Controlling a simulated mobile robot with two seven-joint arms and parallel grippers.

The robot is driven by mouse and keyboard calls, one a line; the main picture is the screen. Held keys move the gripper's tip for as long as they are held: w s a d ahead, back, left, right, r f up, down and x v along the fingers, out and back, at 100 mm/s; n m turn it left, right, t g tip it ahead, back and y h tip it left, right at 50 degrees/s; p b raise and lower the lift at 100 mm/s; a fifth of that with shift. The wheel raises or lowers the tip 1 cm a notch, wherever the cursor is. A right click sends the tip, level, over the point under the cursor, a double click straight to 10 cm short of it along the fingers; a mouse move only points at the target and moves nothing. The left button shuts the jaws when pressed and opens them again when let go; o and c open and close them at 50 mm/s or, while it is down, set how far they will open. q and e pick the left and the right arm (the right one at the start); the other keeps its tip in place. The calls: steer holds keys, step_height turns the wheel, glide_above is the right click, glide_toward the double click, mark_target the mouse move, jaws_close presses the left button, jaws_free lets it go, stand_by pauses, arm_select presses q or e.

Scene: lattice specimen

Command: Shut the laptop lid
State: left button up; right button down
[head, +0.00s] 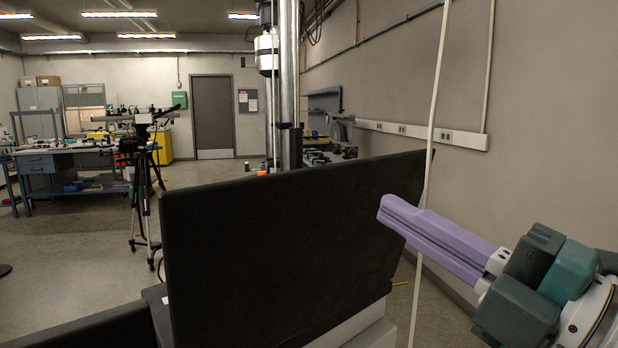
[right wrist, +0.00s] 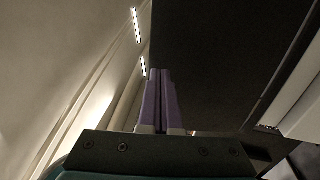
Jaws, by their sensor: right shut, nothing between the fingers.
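A large, upright black panel (head: 285,255) fills the middle of the head view. It looks like the raised laptop lid, but no screen, keys or hinge shows, so I cannot be sure. My right gripper (head: 382,208) comes in from the right with purple fingers pressed together and empty. Its tips overlap the panel's right part in the picture; I cannot tell whether they touch it. In the right wrist view the shut fingers (right wrist: 160,75) point along a dark surface (right wrist: 225,60), likely the same panel. My left gripper is not in view.
A low dark slab (head: 85,330) lies at the bottom left. A pale block (head: 370,332) stands below the panel's right end. A white cable (head: 428,150) hangs near the right gripper. A tripod (head: 143,185) and workbench (head: 65,160) stand farther back, with open floor between.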

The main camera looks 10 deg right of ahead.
mark_target(342, 181)
steer(key=shift+p+x, duration=0.65)
steer(key=shift+x, duration=1.9)
